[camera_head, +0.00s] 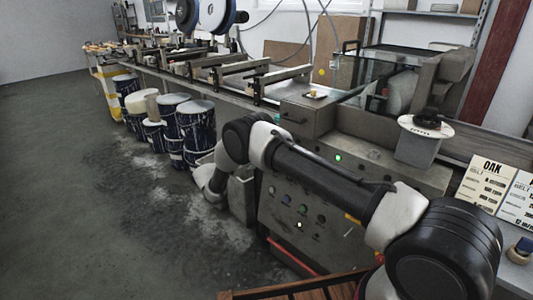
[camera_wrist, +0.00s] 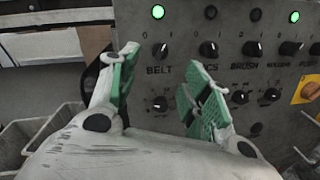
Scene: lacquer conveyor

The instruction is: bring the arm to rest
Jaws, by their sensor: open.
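My arm (camera_head: 325,175) reaches from the lower right of the head view across the front of the conveyor machine, then bends down at its far end. My gripper (camera_wrist: 158,78) shows in the wrist view with its two green-padded fingers spread apart and nothing between them. It faces the grey control panel (camera_wrist: 205,75), which has black knobs and lit green lamps. Neither finger visibly grips a knob; whether a fingertip touches the panel I cannot tell. In the head view the fingers cannot be made out.
The machine front (camera_head: 330,235) stands close behind my arm. Several dark paint drums (camera_head: 195,125) stand on the floor beside the conveyor. A white round dial plate (camera_head: 426,126) and an OAK card (camera_head: 484,182) are at right. The floor (camera_head: 70,190) at left is clear.

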